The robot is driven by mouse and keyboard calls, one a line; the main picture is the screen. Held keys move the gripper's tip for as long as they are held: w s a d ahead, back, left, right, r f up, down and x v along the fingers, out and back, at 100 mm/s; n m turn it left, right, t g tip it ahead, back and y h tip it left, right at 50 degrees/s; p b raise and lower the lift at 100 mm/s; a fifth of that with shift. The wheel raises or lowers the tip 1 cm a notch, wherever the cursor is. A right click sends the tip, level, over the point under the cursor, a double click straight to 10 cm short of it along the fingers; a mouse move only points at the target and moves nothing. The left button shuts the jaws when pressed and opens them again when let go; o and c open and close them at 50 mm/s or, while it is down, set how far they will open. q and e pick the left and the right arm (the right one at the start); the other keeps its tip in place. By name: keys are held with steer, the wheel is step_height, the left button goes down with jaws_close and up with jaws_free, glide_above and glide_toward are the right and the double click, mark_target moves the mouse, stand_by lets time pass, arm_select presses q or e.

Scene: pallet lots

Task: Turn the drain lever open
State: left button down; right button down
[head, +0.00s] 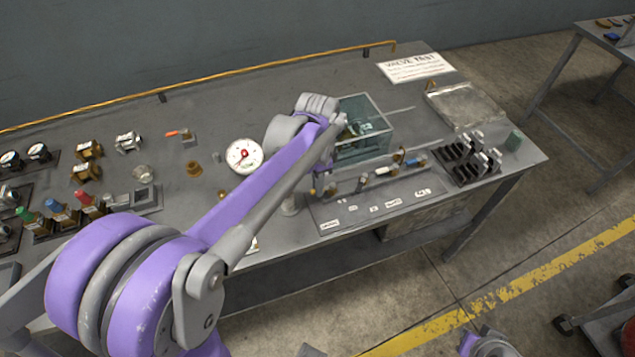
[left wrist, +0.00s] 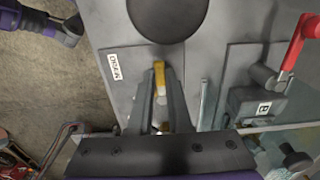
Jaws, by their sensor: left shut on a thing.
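A yellow lever (left wrist: 160,78) stands between the fingers of my left gripper (left wrist: 161,80) in the left wrist view. The gripper is shut on it. A small white label (left wrist: 114,66) with blurred print lies beside it on the grey plate. In the head view my left gripper (head: 320,186) is low over the front of the bench, at the left end of the valve panel (head: 350,213). There, my arm and wrist hide most of the lever. My right gripper does not show clearly; only parts of that arm are at the bottom edge.
A glass tank (head: 375,145) stands behind the gripper. A round gauge (head: 243,156) is to the left. A red handle (left wrist: 300,42) and a block marked B (left wrist: 262,106) are close on the right in the wrist view. A black rack (head: 468,160) is at the bench's right end.

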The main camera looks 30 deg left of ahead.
arm_select(q)
steer(key=n, duration=0.2)
steer(key=d+n, duration=0.1)
steer(key=n, duration=0.1)
steer(key=shift+s+d, duration=0.1)
steer(key=shift+s, duration=0.25)
steer(key=n, duration=0.1)
steer(key=d+n, duration=0.1)
steer(key=n, duration=0.2)
steer(key=shift+s+d+n, duration=0.1)
steer(key=shift+d+n, duration=0.2)
steer(key=n, duration=0.1)
steer(key=d+n, duration=0.1)
steer(key=n, duration=0.2)
steer(key=shift+w+d, duration=0.2)
steer(key=shift+d, duration=0.05)
steer(key=shift+w+d+n, duration=0.15)
steer(key=shift+d+n, duration=0.05)
steer(key=shift+n, duration=0.7)
steer(key=shift+w+d+n, duration=0.2)
steer(key=shift+d+n, duration=0.05)
steer(key=shift+n, duration=0.65)
steer(key=shift+w+d+n, duration=0.15)
steer(key=shift+d+n, duration=0.05)
steer(key=shift+n, duration=0.7)
steer(key=c, duration=0.8)
jaws_free()
steer(key=shift+c, duration=0.2)
steer(key=shift+r, duration=0.1)
